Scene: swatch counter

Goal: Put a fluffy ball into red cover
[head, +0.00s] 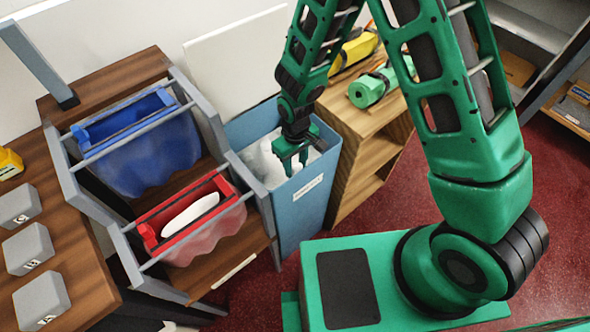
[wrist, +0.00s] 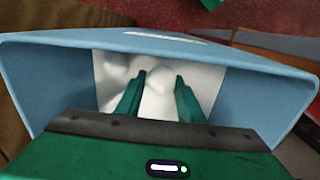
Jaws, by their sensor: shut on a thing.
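The red cover (head: 155,246) is an open red-rimmed frame with a pinkish translucent bag hanging below, held in a grey rack at lower left of the head view. A white oval thing (head: 190,215) shows inside its opening. My gripper (head: 291,165) is down in the mouth of a blue bin (head: 303,205) holding white fluffy balls (head: 262,165). In the wrist view, my gripper (wrist: 160,76) is shut on a white fluffy ball (wrist: 158,100) between its green fingers. The balls blend together, so the held ball's outline is unclear.
A blue cover (head: 150,155) hangs in the rack behind the red one. Grey lettered blocks (head: 28,248) stand on the wooden counter at left. A wooden shelf (head: 365,130) with a green roll (head: 368,90) stands right of the bin.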

